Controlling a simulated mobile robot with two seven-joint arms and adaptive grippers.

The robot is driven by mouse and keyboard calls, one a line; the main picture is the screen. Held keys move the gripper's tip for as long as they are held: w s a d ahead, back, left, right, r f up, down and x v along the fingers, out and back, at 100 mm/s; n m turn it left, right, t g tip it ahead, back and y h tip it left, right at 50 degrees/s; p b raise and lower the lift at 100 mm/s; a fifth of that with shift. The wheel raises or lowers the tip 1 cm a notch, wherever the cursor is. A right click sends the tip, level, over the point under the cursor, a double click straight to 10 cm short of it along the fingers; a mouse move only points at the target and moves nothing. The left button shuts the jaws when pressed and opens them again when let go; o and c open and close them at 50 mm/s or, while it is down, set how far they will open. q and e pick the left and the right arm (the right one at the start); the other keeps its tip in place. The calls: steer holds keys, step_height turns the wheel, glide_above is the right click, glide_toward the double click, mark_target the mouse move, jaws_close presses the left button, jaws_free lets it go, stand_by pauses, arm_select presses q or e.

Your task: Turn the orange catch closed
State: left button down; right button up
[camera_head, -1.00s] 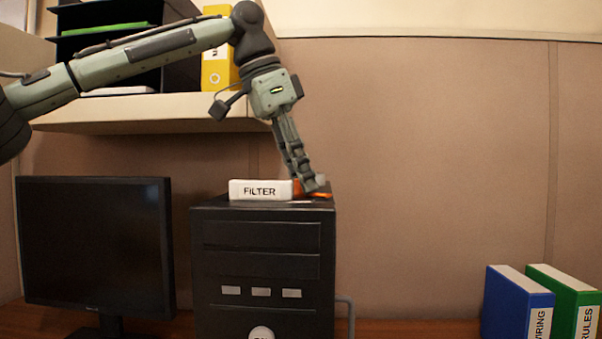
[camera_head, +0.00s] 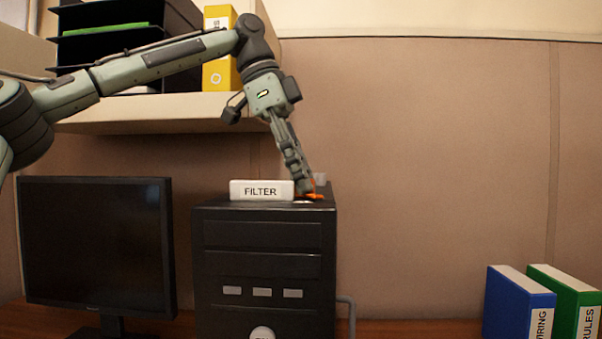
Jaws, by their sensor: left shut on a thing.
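The orange catch (camera_head: 315,196) is on top of the black computer case (camera_head: 265,215), just right of the white FILTER block (camera_head: 262,190). My left gripper (camera_head: 305,188) reaches down to it from above and is shut on it. The fingers hide part of the catch, and only orange bits show around the fingertips. A small pale piece (camera_head: 320,179) stands just behind the fingertips. My right gripper is not in view.
A dark monitor (camera_head: 97,245) stands left of the case. A shelf (camera_head: 160,112) with black trays and a yellow binder (camera_head: 219,50) is behind my left arm. Blue (camera_head: 518,302) and green (camera_head: 568,300) binders stand at the right, with open wall between.

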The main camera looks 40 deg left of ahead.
arm_select(q)
steer(key=c, duration=1.2)
jaws_free()
steer(key=v, duration=0.8)
